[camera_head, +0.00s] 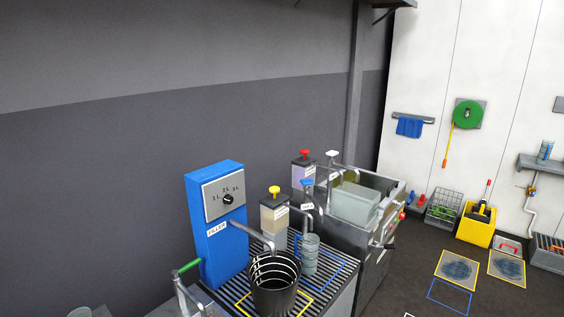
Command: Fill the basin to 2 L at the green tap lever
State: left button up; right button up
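A green tap lever (186,267) sits on a grey metal tap at the lower left, beside a blue filler box (217,225). The box has a grey dial plate (223,198) with 1, 2 and 3 L marks; its black knob's setting is too small to tell. The box's spout reaches over a black bucket (275,293) with pale inner rings, standing on a slatted grate. The water level inside cannot be told. A pale grey rectangular tub (355,203), possibly the basin, sits at the metal sink on the right. Neither gripper is in view.
Yellow-, red-, blue- and white-knobbed taps or dispensers (274,215) stand behind the grate (333,275). A yellow bin (475,228) and wire crate are on the floor at right.

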aim_at(189, 266)
jog(key=i+j+u, duration=0.2)
jog(key=u, duration=0.15)
jog(key=i+j+u, duration=0.35)
jog(key=k+l, duration=0.1)
